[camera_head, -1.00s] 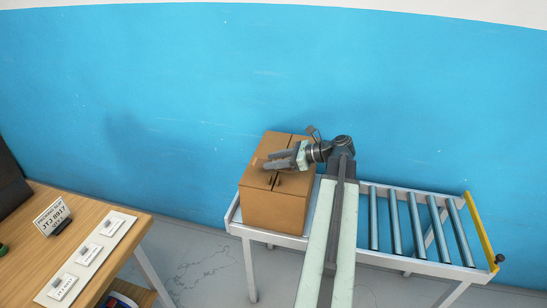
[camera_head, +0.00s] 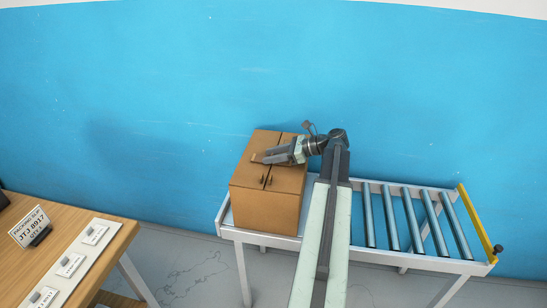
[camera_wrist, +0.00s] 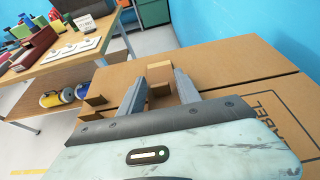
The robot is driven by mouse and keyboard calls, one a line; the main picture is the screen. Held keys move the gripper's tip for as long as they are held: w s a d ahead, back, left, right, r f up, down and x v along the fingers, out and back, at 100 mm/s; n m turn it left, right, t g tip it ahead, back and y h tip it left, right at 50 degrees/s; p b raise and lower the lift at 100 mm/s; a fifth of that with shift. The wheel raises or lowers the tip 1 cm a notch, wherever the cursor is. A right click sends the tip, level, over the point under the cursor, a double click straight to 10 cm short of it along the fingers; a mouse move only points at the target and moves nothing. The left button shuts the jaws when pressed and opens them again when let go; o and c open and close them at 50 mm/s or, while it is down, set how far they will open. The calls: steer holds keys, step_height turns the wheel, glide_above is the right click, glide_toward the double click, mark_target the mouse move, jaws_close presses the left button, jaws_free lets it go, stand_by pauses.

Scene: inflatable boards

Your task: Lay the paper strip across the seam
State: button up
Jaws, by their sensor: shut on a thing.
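The cardboard box (camera_head: 267,208) stands closed on the left end of the roller stand. Its top seam (camera_head: 266,176) runs from front to back between two flaps, and the seam line also shows in the wrist view (camera_wrist: 245,86). My gripper (camera_head: 262,156) is low over the box top, reaching in from the right, with its fingers pointing left across the seam. It is shut on a small brown paper strip (camera_wrist: 159,76), whose tan end (camera_head: 253,158) shows at the fingertips in the head view. I cannot tell whether the strip touches the box.
A conveyor with rollers (camera_head: 408,215) extends right to a yellow end stop (camera_head: 477,222). A blue wall stands behind.

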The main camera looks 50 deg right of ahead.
steer(key=shift+f, duration=0.2)
steer(key=o, duration=1.3)
steer(key=shift+r, duration=0.1)
steer(key=shift+r, duration=0.3)
steer(key=p+v, duration=0.4)
steer(key=v, duration=0.7)
steer(key=shift+s+d+p, duration=0.25)
steer(key=shift+s+p, duration=0.1)
steer(key=shift+s, duration=0.05)
